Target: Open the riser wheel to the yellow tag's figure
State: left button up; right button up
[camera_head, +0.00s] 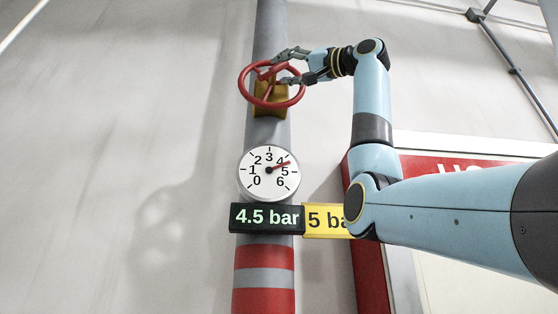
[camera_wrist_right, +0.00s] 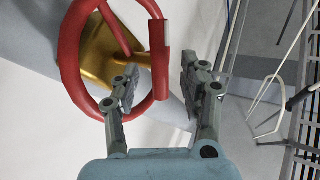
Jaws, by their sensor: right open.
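The red riser wheel (camera_head: 243,84) sits on a brass valve body (camera_head: 270,104) on the grey riser pipe (camera_head: 270,30). My right gripper (camera_head: 283,68) is at the wheel's right side. In the right wrist view the gripper (camera_wrist_right: 158,80) is open, its fingers either side of the wheel's rim (camera_wrist_right: 70,50); I cannot tell whether they touch it. The round gauge (camera_head: 262,185) has its red needle between 4 and 5. The dark display (camera_head: 267,218) reads 4.5 bar. The yellow tag (camera_head: 322,221) reads "5 ba", its end hidden by my arm. My left gripper is out of view.
A red and white board (camera_head: 425,165) stands behind my right arm on the right. A thin grey conduit (camera_head: 510,66) runs down the wall at upper right. The wall left of the pipe is clear.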

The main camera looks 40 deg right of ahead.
jog(key=v, duration=0.9)
jog(key=shift+s+d, duration=0.2)
jog(key=shift+s, duration=0.05)
jog(key=shift+f, duration=0.15)
